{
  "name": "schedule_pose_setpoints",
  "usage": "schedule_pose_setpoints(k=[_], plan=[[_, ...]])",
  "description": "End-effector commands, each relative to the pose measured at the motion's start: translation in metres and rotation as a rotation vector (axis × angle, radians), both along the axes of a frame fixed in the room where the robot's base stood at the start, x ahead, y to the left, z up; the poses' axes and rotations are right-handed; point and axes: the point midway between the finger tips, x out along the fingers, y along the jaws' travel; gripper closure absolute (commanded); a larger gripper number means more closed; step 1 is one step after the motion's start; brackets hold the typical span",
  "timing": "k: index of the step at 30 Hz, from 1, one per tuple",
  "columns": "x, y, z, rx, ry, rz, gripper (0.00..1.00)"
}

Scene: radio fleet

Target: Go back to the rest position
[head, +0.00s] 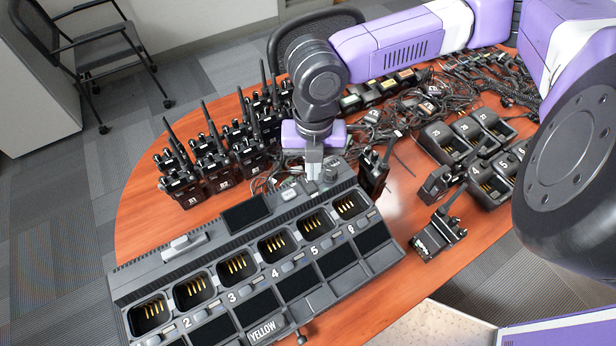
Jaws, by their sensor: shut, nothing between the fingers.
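My gripper (314,165) points down above the back right edge of the multi-bay charger (215,235), near its upper corner. It is shut with nothing in it. The charger lies at an angle on the wooden table, with numbered bays and a YELLOW label; the bays I see are empty. A black radio (373,172) stands upright just right of my gripper. The exact gap between my fingertips and the charger is hard to tell.
Several upright radios (215,165) stand at the back left of the wooden table (140,215). Tangled cables (400,115) lie behind my gripper. Single chargers (470,140) stand at the right. A chair (95,45) is on the floor at the far left.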

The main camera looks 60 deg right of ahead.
Motion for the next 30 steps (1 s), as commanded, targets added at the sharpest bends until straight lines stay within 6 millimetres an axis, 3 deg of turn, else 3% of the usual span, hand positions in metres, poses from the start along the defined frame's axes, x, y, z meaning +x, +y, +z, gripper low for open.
schedule_pose_setpoints(k=[7,26,28,30], plan=[[0.0,0.0,0.019,0.0,0.0,0.0,1.0],[0.0,0.0,0.018,0.0,0.0,-0.009,1.0],[0.004,0.004,0.018,0.015,-0.016,-0.049,1.0],[0.022,0.011,0.019,0.05,-0.087,-0.119,1.0]])
